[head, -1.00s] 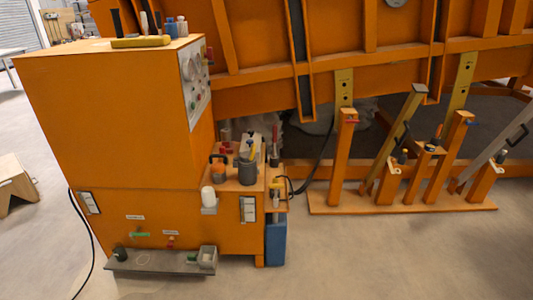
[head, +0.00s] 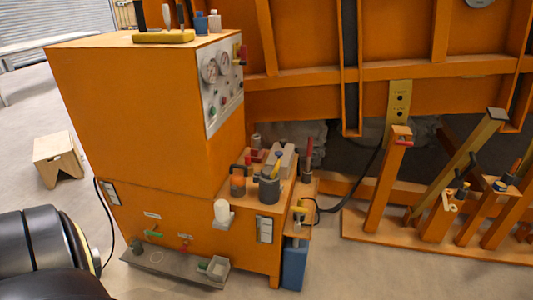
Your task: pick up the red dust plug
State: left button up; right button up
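A small red piece (head: 183,246), which may be the red dust plug, is on the lower front of the orange cabinet (head: 140,120), below a small white label. It is too small to tell its shape. A green piece (head: 152,232) sits to its left on the same face, under another label. A grey ledge (head: 165,266) runs below both. Part of my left arm shows at the lower left, but neither gripper's fingers are in view.
A side shelf holds a grey pot (head: 269,188) and several tools. A blue canister (head: 294,264) is at the right. A wooden stool (head: 58,158) stands left. The front floor is clear.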

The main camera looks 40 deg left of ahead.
aim_at(248, 158)
jog(key=i, duration=2.6)
jog(key=u, duration=3.1)
